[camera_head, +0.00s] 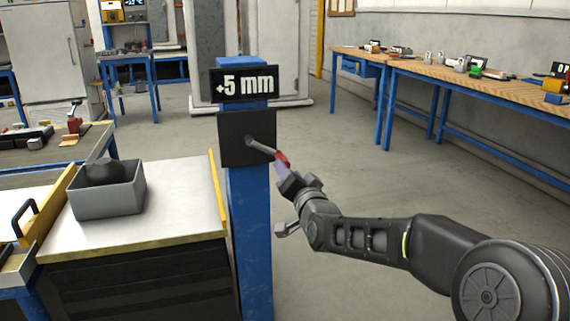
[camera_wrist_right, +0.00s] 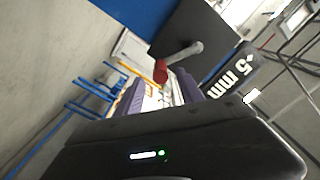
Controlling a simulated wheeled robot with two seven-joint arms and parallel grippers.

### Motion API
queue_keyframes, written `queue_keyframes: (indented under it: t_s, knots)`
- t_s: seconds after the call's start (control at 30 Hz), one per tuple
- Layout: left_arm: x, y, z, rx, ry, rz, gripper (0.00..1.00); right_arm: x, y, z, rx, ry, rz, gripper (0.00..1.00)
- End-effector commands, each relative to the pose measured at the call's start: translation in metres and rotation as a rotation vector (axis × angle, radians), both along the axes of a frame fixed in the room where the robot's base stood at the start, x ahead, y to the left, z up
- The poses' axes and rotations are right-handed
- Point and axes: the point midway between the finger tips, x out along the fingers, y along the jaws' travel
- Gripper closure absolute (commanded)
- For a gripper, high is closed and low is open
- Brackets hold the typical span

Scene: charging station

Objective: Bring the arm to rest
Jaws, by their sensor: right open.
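A blue post (camera_head: 249,235) carries a black square plate (camera_head: 232,128); the plate also shows in the right wrist view (camera_wrist_right: 207,38). A grey rod (camera_head: 261,147) with a red end (camera_head: 283,157) sticks out from the plate. In the right wrist view, the red end (camera_wrist_right: 160,72) lies just beyond and between the purple finger pads of my right gripper (camera_wrist_right: 162,93). My right gripper (camera_head: 283,171) is open beside the red end in the head view. I cannot tell whether a finger touches it. My left gripper is not in view.
A "+5 mm" sign (camera_head: 244,83) tops the post. A workbench (camera_head: 165,205) with a grey bin (camera_head: 107,198) stands left of the post. Wooden benches (camera_head: 470,88) line the right wall. The floor between post and benches is clear.

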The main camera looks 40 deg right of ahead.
Motion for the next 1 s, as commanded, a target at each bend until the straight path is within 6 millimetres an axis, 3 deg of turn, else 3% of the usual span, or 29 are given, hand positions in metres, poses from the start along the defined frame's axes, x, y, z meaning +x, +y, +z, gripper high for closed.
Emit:
queue_keyframes:
  t_s: [0.2,0.83,0.93,1.0]
  knots:
    - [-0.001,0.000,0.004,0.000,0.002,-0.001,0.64,-0.018,0.006,0.000,0.000,-0.001,-0.001,0.55]
    - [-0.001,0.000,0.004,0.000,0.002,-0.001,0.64,-0.018,0.006,-0.002,-0.029,0.017,0.000,0.55]
    - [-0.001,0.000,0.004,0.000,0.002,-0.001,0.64,-0.017,0.018,-0.021,-0.075,0.087,0.025,0.55]
    - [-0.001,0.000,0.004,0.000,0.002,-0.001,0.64,-0.011,0.034,-0.047,-0.094,0.150,0.059,0.55]
